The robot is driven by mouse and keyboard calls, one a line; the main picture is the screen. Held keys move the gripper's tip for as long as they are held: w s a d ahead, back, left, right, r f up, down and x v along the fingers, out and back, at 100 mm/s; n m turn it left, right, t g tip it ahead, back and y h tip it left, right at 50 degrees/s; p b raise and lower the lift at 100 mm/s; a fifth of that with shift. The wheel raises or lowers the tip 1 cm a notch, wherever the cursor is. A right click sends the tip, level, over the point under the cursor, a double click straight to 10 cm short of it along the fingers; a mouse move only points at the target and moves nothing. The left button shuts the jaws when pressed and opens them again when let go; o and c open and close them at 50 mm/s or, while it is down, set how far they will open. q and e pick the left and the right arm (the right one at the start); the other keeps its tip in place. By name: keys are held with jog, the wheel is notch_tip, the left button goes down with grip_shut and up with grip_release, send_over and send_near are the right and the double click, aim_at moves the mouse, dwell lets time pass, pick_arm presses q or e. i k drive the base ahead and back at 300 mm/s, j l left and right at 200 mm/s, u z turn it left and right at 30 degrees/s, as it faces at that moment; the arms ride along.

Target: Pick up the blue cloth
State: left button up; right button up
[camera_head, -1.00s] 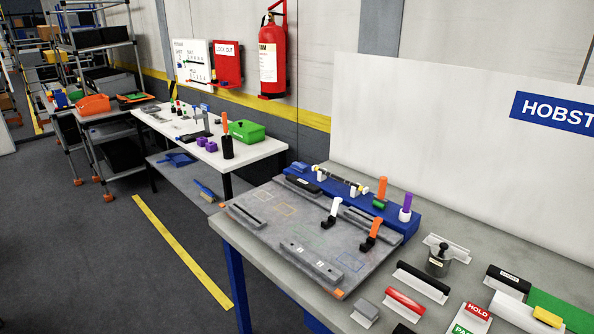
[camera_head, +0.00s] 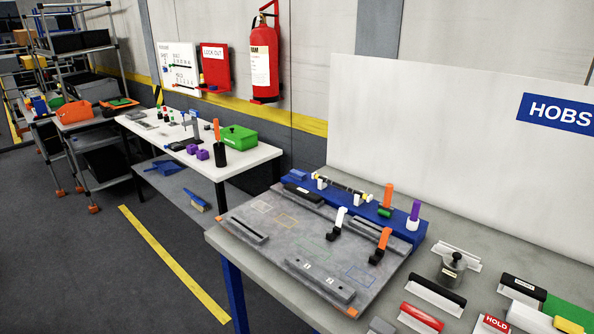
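No cloth can be made out for certain. A small folded-looking blue item (camera_head: 298,175) lies at the far left end of the blue fixture rail (camera_head: 398,228) on the near workbench (camera_head: 226,243); it may be the blue cloth, but it is too small to tell. Neither my left nor my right gripper is in view.
A grey fixture plate (camera_head: 262,232) with orange and white clamps covers the near bench's left part. Scrapers, a metal pot (camera_head: 451,268) and signs lie to its right. A white table (camera_head: 205,162) with a green box (camera_head: 238,137) stands beyond. Floor at left is clear.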

aim_at(297, 176)
jog(key=i+j+z, duration=0.1)
jog(key=j, duration=0.25)
jog(key=i+j, duration=0.35)
jog(key=i+j+z, duration=0.25)
jog(key=j, duration=0.45)
jog(key=i+j, duration=0.3)
jog(key=i+j+z, duration=0.15)
jog(key=j, duration=0.3)
jog(key=i+j, duration=0.15)
jog(key=j, duration=0.25)
jog(key=i+z, duration=0.05)
